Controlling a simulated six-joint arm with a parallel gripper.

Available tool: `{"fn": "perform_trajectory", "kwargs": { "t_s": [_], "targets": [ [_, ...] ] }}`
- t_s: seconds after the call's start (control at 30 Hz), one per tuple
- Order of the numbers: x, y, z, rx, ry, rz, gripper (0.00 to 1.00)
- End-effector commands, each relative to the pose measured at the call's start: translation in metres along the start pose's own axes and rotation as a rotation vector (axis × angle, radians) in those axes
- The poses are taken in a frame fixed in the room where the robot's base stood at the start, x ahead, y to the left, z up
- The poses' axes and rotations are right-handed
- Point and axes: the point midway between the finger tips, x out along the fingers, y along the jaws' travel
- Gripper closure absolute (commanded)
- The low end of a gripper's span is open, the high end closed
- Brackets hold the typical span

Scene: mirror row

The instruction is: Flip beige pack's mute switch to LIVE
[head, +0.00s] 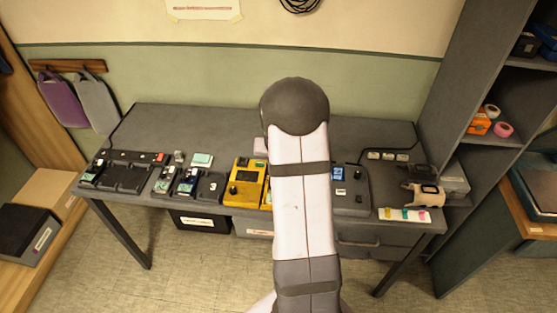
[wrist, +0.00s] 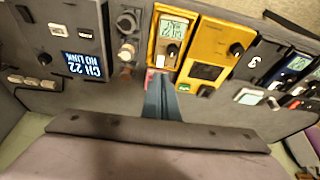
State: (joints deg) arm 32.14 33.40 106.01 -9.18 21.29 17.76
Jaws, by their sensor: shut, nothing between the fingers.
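In the wrist view a tan-beige pack (wrist: 179,50) with a small lit screen (wrist: 173,29) and a dark knob stands in the row, left of a larger yellow unit (wrist: 208,60). I take it as the beige pack. A small reddish and pale detail (wrist: 161,61) shows at its near end; I cannot make out the mute switch or its position. My gripper (wrist: 160,82) is shut and empty, its blue-grey fingers pointing at the pack's near end; I cannot tell whether they touch. In the head view my arm hides the gripper and most of this pack.
A dark unit (wrist: 82,65) reading "CH 22 NO LINK" and a grey unit with round knobs (wrist: 127,30) stand left in the wrist view. Dark packs (wrist: 297,62) stand right. In the head view a charger rack (head: 122,177) is at the table's left; shelves (head: 470,110) rise right.

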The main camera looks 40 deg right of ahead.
Motion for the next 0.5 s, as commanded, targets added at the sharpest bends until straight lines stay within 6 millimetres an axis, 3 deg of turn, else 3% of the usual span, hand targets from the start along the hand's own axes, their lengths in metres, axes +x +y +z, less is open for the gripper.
{"fn": "perform_trajectory", "kwargs": {
  "t_s": [0.3,0.5],
  "targets": [
    [-0.04,0.0,-0.001,0.0,0.003,-0.001,1.0],
    [-0.051,0.0,0.0,-0.001,0.001,0.0,1.0]
  ]
}}
